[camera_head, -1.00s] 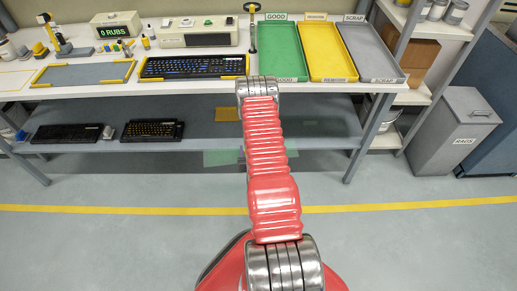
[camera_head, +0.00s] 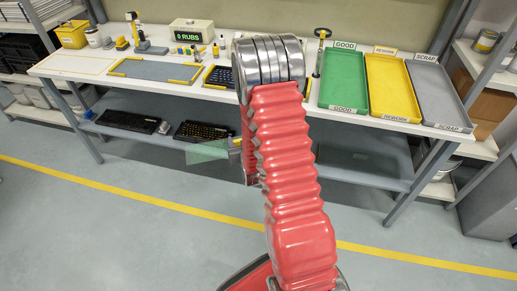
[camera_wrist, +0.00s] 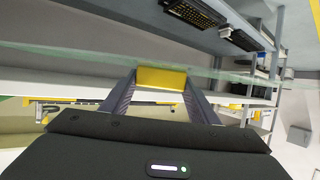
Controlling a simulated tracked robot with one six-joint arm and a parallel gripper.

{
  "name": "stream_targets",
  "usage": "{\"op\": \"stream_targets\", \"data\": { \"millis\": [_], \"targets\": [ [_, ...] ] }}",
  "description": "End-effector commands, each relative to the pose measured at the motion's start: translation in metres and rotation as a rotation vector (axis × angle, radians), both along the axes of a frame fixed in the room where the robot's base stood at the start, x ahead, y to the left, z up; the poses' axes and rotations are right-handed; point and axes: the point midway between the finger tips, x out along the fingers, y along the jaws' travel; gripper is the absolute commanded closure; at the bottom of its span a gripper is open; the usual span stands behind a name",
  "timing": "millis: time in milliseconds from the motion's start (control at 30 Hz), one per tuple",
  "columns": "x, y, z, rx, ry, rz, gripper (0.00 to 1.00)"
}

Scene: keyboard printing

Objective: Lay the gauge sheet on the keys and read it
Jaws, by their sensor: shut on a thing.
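The gauge sheet (camera_head: 207,151) is a clear greenish sheet, held in the air in front of the bench's lower shelf in the head view. In the wrist view its thin pale green edge runs across the picture, with a yellow tab (camera_wrist: 162,78) at the middle. My gripper (camera_wrist: 161,88) is shut on this tab, one finger on each side. In the head view my arm hides most of the gripper. The keyboard with the keys (camera_head: 217,77) lies on the bench top, its right part hidden behind my arm.
A grey mat (camera_head: 158,70) with yellow edges lies left of the keyboard. Green (camera_head: 344,82), yellow (camera_head: 391,86) and grey (camera_head: 436,92) trays stand at the right. Two more keyboards lie on the lower shelf (camera_head: 160,138). A counter (camera_head: 191,31) reads 0 RUBS.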

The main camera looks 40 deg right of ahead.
Motion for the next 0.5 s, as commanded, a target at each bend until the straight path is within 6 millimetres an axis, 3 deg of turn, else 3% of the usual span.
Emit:
{"op": "stream_targets", "data": {
  "millis": [33,500],
  "targets": [
    [0.005,0.013,0.014,-0.001,-0.005,0.022,0.72],
    [0.022,0.125,0.111,-0.001,-0.007,0.204,0.72]
  ]
}}
